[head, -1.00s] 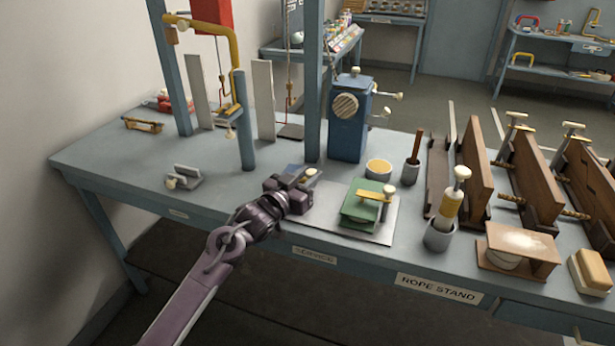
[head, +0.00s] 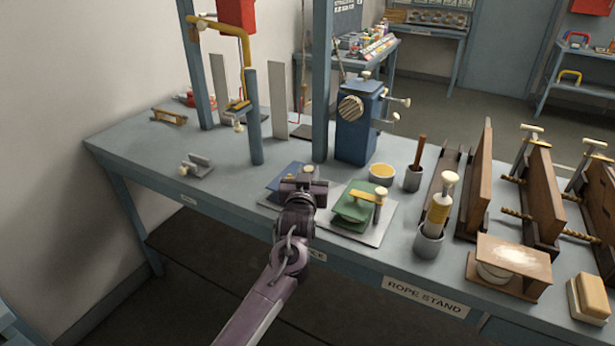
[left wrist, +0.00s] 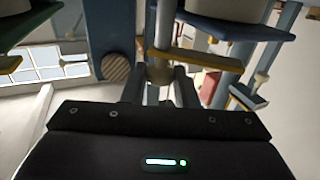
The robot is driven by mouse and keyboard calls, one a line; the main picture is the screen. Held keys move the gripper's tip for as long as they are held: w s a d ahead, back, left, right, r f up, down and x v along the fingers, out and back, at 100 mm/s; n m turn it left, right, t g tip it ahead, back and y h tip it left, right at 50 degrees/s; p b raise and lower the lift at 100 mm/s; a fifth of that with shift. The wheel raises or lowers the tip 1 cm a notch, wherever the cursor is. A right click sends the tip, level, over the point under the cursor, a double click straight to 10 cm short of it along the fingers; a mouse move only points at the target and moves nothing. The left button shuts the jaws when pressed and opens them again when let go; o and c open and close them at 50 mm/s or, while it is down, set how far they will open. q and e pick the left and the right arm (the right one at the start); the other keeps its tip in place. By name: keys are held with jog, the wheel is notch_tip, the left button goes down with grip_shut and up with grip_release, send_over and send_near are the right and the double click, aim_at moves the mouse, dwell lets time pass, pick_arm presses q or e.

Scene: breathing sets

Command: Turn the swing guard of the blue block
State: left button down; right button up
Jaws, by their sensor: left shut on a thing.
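The blue block (head: 284,187) lies on the left part of a pale plate on the bench, partly hidden by my left gripper (head: 306,180). In the left wrist view the blue block (left wrist: 238,27) is at the upper right. Its yellow swing guard (left wrist: 208,60) shows as a bar with a cream knob (left wrist: 160,72). My left gripper's two fingers (left wrist: 160,90) stand either side of that knob, shut on it. My right gripper is not in view.
A green block (head: 352,208) with a yellow guard sits close to the right on the same plate (head: 378,236). The bench's left front is mostly clear.

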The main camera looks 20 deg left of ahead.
pick_arm(q)
jog(key=shift+d+n+y, duration=0.15)
jog(key=shift+n+y, duration=0.55)
jog(key=shift+y, duration=0.2)
jog(key=shift+n+g+y, duration=0.3)
jog(key=shift+g+y, duration=0.1)
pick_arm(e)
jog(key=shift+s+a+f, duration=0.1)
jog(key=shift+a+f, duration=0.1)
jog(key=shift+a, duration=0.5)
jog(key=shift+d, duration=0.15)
pick_arm(q)
jog(key=c, duration=1.1)
grip_release()
jog(key=shift+c, duration=0.2)
jog(key=shift+s+d+f, duration=0.1)
jog(key=shift+s, duration=0.25)
jog(key=b+v, duration=0.1)
jog(key=v, duration=0.6)
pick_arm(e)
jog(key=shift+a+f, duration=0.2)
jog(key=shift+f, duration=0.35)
